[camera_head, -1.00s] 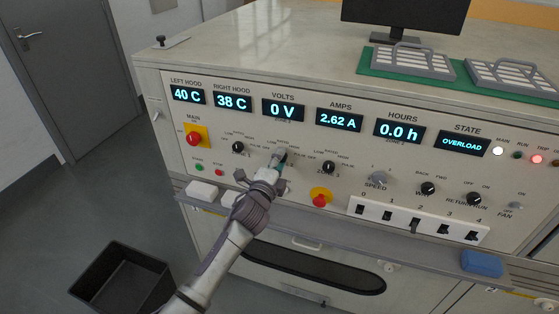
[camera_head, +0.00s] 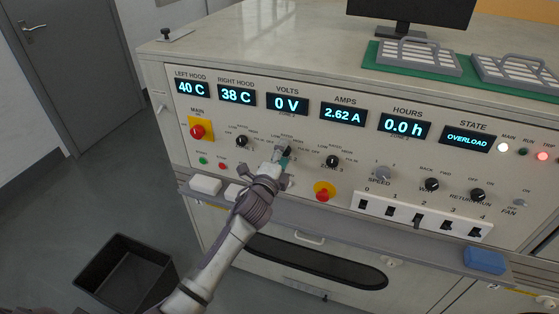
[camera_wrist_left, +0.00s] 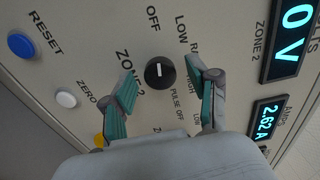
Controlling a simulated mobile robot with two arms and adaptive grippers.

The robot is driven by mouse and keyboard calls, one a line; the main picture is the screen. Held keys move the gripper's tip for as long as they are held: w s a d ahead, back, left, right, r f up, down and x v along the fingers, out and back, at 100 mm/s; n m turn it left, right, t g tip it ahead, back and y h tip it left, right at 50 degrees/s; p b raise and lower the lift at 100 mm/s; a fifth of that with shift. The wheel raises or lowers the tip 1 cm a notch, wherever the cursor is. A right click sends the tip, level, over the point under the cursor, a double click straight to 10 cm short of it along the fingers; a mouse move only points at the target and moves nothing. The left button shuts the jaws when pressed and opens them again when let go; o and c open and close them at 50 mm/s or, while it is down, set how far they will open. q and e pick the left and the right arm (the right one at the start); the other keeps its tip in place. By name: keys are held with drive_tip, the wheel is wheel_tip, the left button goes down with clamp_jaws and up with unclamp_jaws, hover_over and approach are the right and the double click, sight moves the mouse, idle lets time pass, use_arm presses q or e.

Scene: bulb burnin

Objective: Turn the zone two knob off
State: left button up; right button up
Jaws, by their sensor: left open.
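The zone two knob (camera_wrist_left: 160,73) is a round black knob with a pale pointer mark, on the cream panel between the OFF, LOW and ZONE 2 lettering. Its pointer lies roughly toward the OFF lettering in the left wrist view, though the exact setting is hard to read. My left gripper (camera_wrist_left: 164,76) is open, with one teal-padded finger on each side of the knob and visible gaps between. In the head view my left gripper (camera_head: 279,160) is at the panel, partly covering the knob (camera_head: 287,151). My right gripper is not in view.
Similar black knobs stand left (camera_head: 242,142) and right (camera_head: 332,161) of it. A red emergency button (camera_head: 323,190) is below right, a main switch (camera_head: 197,131) at left. A ledge (camera_head: 340,228) runs below the panel. The STATE display (camera_head: 467,139) reads OVERLOAD.

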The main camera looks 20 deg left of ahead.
use_arm(q)
drive_tip(key=s, duration=1.2)
drive_tip(key=shift+a, duration=0.2)
drive_tip(key=shift+w+f, duration=0.1)
drive_tip(key=s+a+f+n+g, duration=0.1)
drive_tip(key=s+f+n+g, duration=0.3)
drive_tip(key=f, duration=0.8)
drive_tip(key=s+f+n+g, duration=0.15)
drive_tip(key=s+f, duration=0.35)
drive_tip(key=f, duration=0.8)
drive_tip(key=s+a+f+n+g, duration=0.1)
drive_tip(key=s+f+n+g, duration=0.3)
drive_tip(key=f, duration=0.8)
drive_tip(key=s+f+n+g, duration=0.2)
drive_tip(key=s+f, duration=0.4)
drive_tip(key=s, duration=0.6)
drive_tip(key=s+f+n+g, duration=0.2)
drive_tip(key=s+f, duration=0.4)
drive_tip(key=s, duration=0.5)
drive_tip(key=s+a+f+n+g, duration=0.1)
drive_tip(key=s+f, duration=0.5)
drive_tip(key=s, duration=0.6)
drive_tip(key=shift+s+f+n+g+y, duration=0.35)
drive_tip(key=shift+n+g, duration=0.3)
drive_tip(key=shift+g, duration=0.6)
drive_tip(key=shift+a, duration=0.15)
